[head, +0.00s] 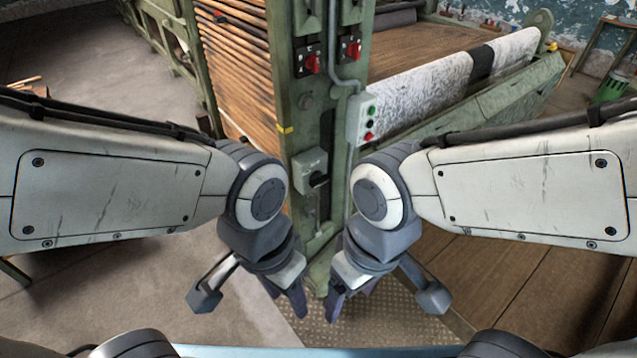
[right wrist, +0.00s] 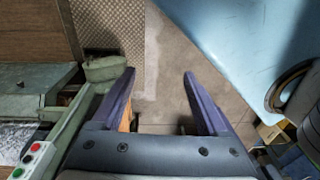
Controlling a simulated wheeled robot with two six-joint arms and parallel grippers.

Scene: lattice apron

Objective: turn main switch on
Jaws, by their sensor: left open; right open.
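Two red rotary switches on black plates, one on the left (head: 309,62) and one on the right (head: 350,47), sit high on the green machine post (head: 285,100). Lower on the post is a grey box (head: 309,170) with a dark opening or handle. I cannot tell which of these is the main switch. My left gripper (head: 286,300) and right gripper (head: 345,300) hang below them in front of the post's foot, open and apart from the switches. The right wrist view shows the right gripper's (right wrist: 158,82) jaws spread and empty.
A grey push-button box (head: 362,118) with green and red buttons hangs on a conduit beside the post; it also shows in the right wrist view (right wrist: 32,160). A patterned fabric roll (head: 425,90) lies behind. Tread plate (head: 375,325) covers the floor at the post's foot.

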